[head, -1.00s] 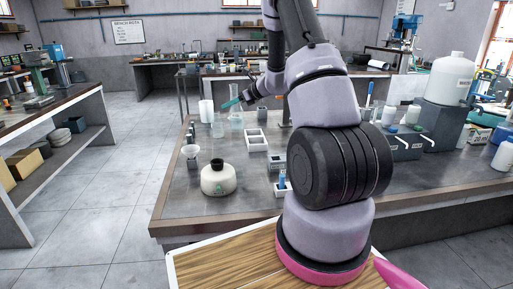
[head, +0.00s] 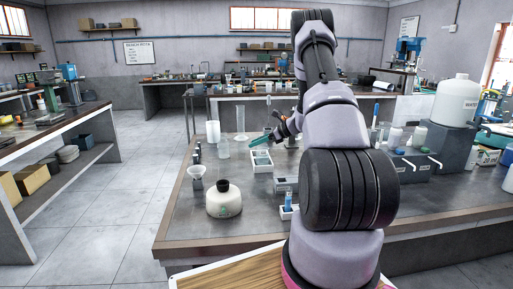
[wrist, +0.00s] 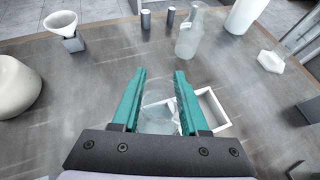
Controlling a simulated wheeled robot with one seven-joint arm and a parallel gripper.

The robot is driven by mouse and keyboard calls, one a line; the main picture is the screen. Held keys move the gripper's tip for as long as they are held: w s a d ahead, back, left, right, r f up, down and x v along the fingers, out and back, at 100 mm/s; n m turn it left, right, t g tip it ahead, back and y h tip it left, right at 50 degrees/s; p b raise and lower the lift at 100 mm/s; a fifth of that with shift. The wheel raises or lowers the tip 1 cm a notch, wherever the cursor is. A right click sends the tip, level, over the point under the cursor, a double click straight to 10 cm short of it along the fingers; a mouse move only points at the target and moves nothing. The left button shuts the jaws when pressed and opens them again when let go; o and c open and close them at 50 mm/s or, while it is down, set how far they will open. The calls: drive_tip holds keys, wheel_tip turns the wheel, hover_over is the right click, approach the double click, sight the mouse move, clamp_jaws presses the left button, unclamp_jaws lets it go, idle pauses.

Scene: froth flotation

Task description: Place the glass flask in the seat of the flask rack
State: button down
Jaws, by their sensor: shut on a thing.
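My gripper (wrist: 158,100) has teal fingers and is shut on a clear glass flask (wrist: 160,118). In the wrist view the flask sits low between the fingers, its lower part cut off by the gripper body. A white square frame (wrist: 216,101), which looks like the flask rack, lies just right of the flask and is partly hidden by the right finger.
A clear bottle (head: 224,149) and a white cylinder (head: 213,132) stand left of my gripper. A funnel in a holder (head: 195,178) and a round white black-capped bottle (head: 223,204) are nearer. A small white stand with a blue item (head: 288,204) is at right.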

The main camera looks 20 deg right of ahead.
drive_tip(key=shift+f, duration=0.85)
drive_tip(key=shift+c, duration=2.2)
unclamp_jaws()
drive_tip(key=shift+f, duration=0.15)
